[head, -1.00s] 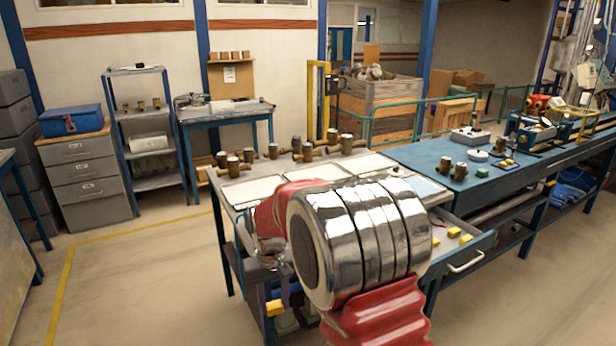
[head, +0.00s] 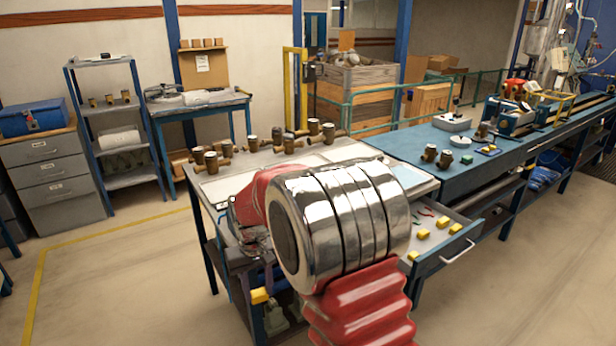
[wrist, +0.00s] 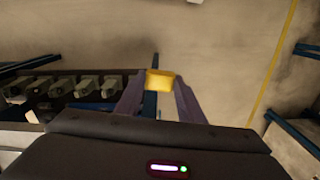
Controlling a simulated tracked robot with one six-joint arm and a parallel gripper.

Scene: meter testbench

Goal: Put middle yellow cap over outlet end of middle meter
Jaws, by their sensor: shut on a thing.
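My gripper (wrist: 159,88) is shut on a yellow cap (wrist: 160,81), which sits between the fingertips in the wrist view. In the head view the same cap (head: 259,296) shows low beside the bench's near left leg; my arm hides much of the gripper. Brass-brown meters stand in groups along the back of the bench top: a left one (head: 210,160), a middle one (head: 286,142) and a right one (head: 322,131). The held cap is well below and in front of them, touching none. Which meter end is the outlet I cannot tell.
An open drawer (head: 470,246) at the bench's right holds several other yellow caps (head: 422,234). Pale mats cover the bench top (head: 240,188). Several grey items (wrist: 62,88) sit in a row at left in the wrist view. The floor (head: 120,270) at left is clear.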

